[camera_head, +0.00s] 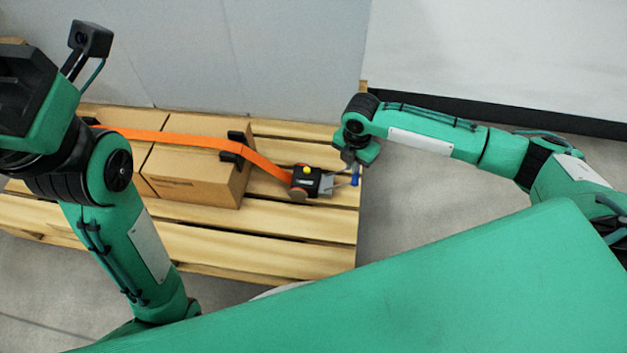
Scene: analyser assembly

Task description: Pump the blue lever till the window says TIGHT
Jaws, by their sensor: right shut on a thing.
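The ratchet device (307,181) is a small black box with a yellow knob on top, near the right end of the wooden pallet. An orange strap (190,139) runs from it over the cardboard boxes. The blue lever (355,176) sticks out at the device's right side. My right gripper (350,165) is at the lever and shut on it, with its fingers partly hidden by the wrist. A small pale window seems to show on the device, but its text is too small to read. My left arm stands at the left, and its gripper fingers are not visible.
Cardboard boxes (190,175) sit on the wooden pallet (270,255), with black corner protectors (232,157) under the strap. A grey wall (250,50) stands behind the pallet. Grey floor is clear to the right of the pallet.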

